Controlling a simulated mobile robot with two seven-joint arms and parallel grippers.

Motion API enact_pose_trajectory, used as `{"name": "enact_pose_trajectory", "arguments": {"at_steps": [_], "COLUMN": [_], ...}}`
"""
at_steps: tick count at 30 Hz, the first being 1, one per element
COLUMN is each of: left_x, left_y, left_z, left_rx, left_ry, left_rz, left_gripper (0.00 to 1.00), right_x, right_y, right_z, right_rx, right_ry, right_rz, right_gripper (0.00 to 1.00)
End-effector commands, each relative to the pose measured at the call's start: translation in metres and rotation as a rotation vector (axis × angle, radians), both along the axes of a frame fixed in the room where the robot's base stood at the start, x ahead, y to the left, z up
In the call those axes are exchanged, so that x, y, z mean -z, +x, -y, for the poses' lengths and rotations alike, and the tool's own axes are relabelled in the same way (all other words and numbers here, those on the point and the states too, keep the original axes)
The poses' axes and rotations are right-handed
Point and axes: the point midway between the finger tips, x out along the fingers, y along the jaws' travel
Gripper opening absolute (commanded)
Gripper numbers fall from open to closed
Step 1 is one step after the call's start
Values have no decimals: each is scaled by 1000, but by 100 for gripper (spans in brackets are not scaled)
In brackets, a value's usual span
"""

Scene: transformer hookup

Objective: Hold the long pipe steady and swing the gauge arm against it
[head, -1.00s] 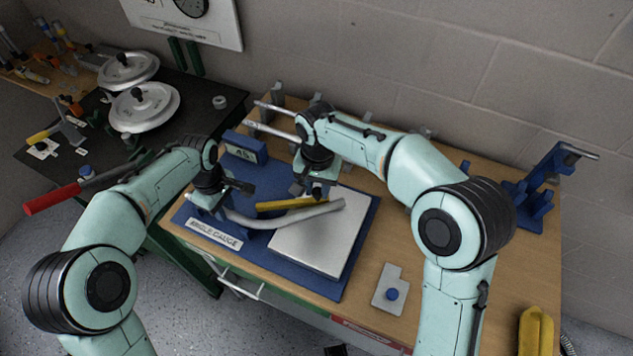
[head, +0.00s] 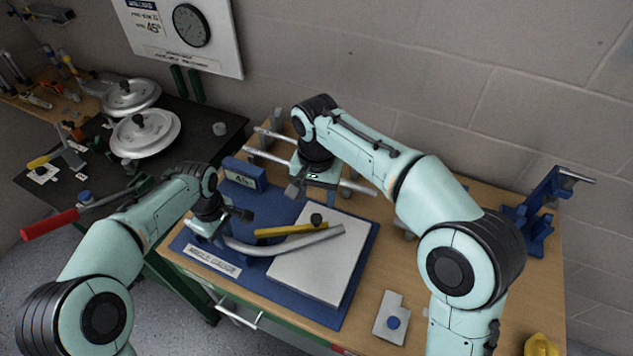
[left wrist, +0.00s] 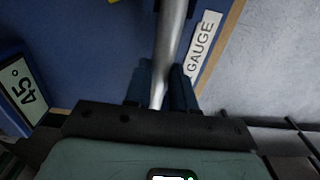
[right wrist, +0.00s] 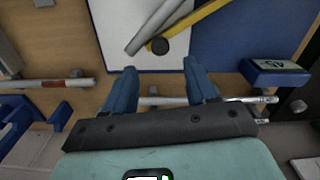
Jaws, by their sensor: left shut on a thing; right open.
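The long grey pipe (head: 310,239) lies across the white plate (head: 325,270) on the blue angle gauge board (head: 362,262). My left gripper (head: 232,222) is shut on the pipe near its bent left part; the left wrist view shows the pipe (left wrist: 171,40) running between its fingers. My right gripper (right wrist: 160,80) is open and empty, behind and above the knob.
A blue "45" block (head: 245,173) stands at the board's back left. Other pipes (head: 355,186) rest on a rack behind my right gripper. A grey plate with a blue knob (head: 391,318) lies at front right. A blue stand (head: 540,212) is at far right.

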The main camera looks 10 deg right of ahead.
Motion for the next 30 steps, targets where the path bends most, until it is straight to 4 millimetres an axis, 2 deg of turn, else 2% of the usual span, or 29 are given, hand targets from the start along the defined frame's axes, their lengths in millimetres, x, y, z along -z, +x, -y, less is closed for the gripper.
{"name": "enact_pose_trajectory", "arguments": {"at_steps": [3,9,25,26,27,28,30], "left_x": [0,0,0,0,0,0,0], "left_y": [0,0,0,0,0,0,0], "left_z": [0,0,0,0,0,0,0], "left_rx": [0,0,0,0,0,0,0], "left_ry": [-1,-1,-1,-1,-1,-1,-1], "left_rz": [1,1,1,1,1,1,1], "left_gripper": [0,0,0,34,47,54,54], "right_x": [-22,-41,-43,-43,-43,-43,-43], "right_y": [1,0,0,0,0,0,0], "right_z": [0,0,0,0,0,0,0], "right_rx": [0,-1,-1,-1,-1,-1,-1], "right_ry": [1,0,-1,-1,-1,-1,-1], "right_rz": [3,1,0,0,0,0,0], "right_gripper": [57,57,57,57,57,57,57]}}
